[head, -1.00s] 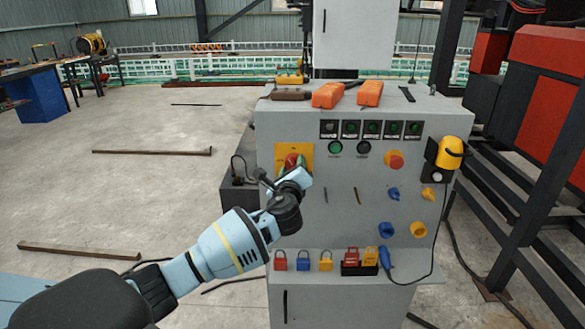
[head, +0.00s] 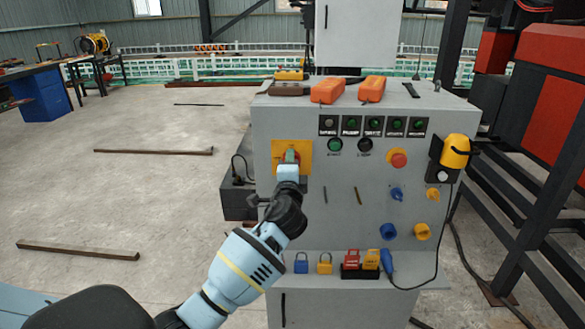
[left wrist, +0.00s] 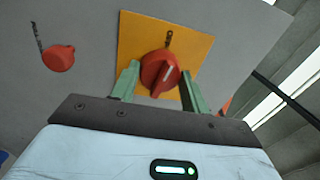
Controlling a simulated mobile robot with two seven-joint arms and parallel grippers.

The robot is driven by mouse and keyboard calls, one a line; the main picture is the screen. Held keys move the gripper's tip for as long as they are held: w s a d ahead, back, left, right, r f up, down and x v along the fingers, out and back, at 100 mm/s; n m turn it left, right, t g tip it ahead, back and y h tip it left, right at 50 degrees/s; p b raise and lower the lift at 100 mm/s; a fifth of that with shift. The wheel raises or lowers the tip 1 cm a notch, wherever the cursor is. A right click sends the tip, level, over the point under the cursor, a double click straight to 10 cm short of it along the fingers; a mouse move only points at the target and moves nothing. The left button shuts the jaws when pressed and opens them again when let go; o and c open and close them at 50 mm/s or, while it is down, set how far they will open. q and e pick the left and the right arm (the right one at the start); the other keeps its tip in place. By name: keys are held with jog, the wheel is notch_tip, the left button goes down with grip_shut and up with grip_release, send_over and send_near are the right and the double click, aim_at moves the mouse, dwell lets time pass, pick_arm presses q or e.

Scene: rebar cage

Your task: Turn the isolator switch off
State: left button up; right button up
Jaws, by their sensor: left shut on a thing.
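In the head view the plate (head: 306,148) is at the upper left of the grey panel, and my gripper hides most of the knob. My left gripper (left wrist: 160,88) has its green fingers on either side of the knob and is shut on it. It also shows in the head view (head: 290,158), with the arm rising from below. The pale line on the knob stands tilted. My right gripper is in neither view.
The grey panel (head: 320,225) also carries a red button (head: 398,160), blue and yellow knobs, and a yellow lamp-like unit (head: 455,152). Padlocks stand on the ledge below, including a blue one (head: 301,263). Orange boxes (head: 328,90) lie on top. Floor at left is mostly open.

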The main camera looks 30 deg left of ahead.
pick_arm(q)
jog(key=shift+n, duration=0.9)
jog(key=o, duration=1)
jog(key=shift+b+v, duration=0.3)
jog(key=shift+v, duration=3.6)
